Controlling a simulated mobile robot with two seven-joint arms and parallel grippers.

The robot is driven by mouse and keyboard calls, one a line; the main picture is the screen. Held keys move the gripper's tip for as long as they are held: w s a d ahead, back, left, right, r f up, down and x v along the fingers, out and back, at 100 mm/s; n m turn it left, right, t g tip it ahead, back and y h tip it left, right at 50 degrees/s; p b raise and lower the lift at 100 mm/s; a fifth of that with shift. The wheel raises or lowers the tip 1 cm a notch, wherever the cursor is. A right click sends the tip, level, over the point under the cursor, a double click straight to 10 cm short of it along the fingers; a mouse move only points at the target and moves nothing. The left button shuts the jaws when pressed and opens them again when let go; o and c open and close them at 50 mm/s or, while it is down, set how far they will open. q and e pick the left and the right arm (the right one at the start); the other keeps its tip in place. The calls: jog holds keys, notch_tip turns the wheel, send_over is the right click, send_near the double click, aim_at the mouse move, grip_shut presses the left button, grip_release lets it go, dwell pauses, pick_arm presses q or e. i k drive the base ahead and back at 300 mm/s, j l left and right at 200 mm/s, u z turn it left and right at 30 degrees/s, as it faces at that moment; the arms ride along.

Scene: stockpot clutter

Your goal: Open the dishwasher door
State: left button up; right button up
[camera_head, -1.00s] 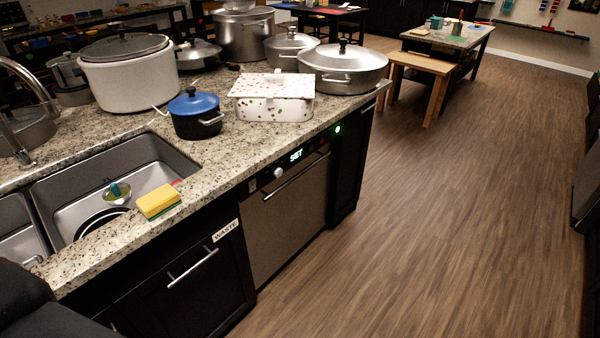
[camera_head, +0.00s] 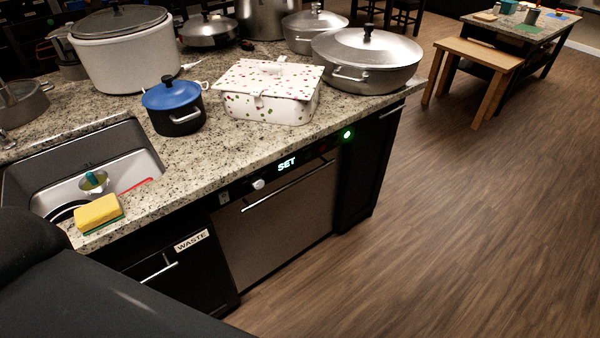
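The dishwasher (camera_head: 275,228) is set under the granite counter, between the cabinet labelled WASTE and a dark panel. Its steel door is closed and upright. A long bar handle (camera_head: 285,186) runs along the top of the door. Above the handle, a dark control strip has a round knob and a lit SET display (camera_head: 287,164). A green light glows to its right. A dark part of my own body covers the lower left of the view. Neither of my grippers shows.
The counter (camera_head: 225,150) holds a spotted box (camera_head: 268,92), a blue-lidded pot (camera_head: 173,106), a wide lidded pan (camera_head: 366,60) and a sponge (camera_head: 97,213) by the sink. The wooden floor (camera_head: 450,230) before the dishwasher is clear. A bench (camera_head: 476,60) stands farther back.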

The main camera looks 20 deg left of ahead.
aim_at(257, 232)
jog(key=i+l+u, duration=0.3)
jog(key=i+l, duration=0.45)
jog(key=l, duration=0.05)
